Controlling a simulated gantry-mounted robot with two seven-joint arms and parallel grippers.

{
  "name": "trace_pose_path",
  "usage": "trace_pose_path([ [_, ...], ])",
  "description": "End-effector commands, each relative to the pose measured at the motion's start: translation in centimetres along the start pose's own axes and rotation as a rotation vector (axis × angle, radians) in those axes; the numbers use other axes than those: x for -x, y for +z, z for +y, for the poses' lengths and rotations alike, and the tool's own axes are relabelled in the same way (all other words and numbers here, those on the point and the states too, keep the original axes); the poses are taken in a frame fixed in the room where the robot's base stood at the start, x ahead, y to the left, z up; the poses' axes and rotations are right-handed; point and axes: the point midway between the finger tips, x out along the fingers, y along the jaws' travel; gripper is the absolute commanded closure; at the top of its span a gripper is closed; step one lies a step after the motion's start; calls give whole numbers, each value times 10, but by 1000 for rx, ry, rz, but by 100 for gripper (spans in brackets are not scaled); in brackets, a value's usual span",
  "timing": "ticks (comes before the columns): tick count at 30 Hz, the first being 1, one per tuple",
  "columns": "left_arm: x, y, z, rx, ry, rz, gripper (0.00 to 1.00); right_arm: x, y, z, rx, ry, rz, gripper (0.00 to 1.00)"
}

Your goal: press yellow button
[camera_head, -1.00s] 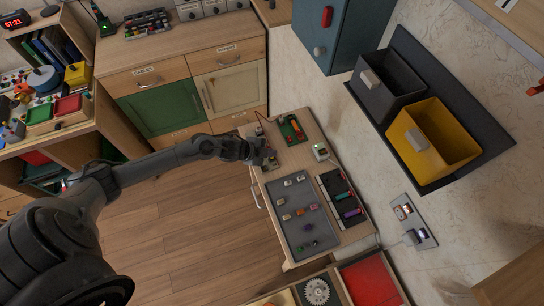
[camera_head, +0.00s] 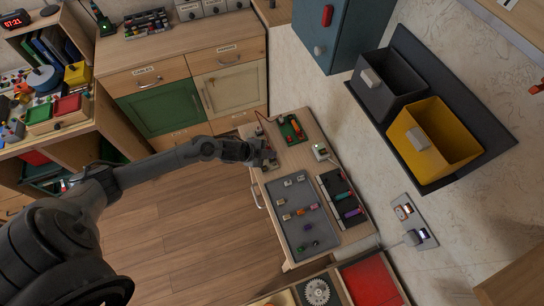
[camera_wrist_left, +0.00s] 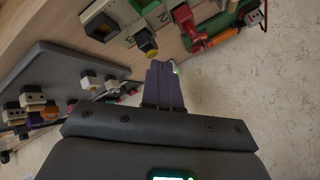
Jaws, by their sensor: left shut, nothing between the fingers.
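In the left wrist view a yellow button (camera_wrist_left: 149,50) sticks out from a small grey device on the wooden worktop. My left gripper (camera_wrist_left: 165,66) is shut and empty, with its fingertips pointing up the picture. They are close to the button, just below and right of it in that view; I cannot tell whether they touch it. In the head view my left gripper (camera_head: 268,160) is at the left edge of the worktop, and I cannot make out the yellow button there. My right gripper is in neither view.
A grey tray (camera_head: 276,199) with several small blocks lies on the worktop, with a black tool tray (camera_head: 328,188) beside it. A green board with red parts (camera_head: 291,130) and a small white box (camera_head: 321,152) are close to the gripper. A yellow bin (camera_head: 410,162) hangs on the wall.

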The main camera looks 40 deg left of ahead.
Motion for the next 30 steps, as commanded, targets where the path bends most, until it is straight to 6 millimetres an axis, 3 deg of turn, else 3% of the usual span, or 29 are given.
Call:
trace_pose_path([
  [20, -2, 2, 2, 0, 0, 0, 100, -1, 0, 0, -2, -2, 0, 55],
  [30, 6, -5, -4, 0, 1, 0, 100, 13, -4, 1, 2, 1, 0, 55],
])
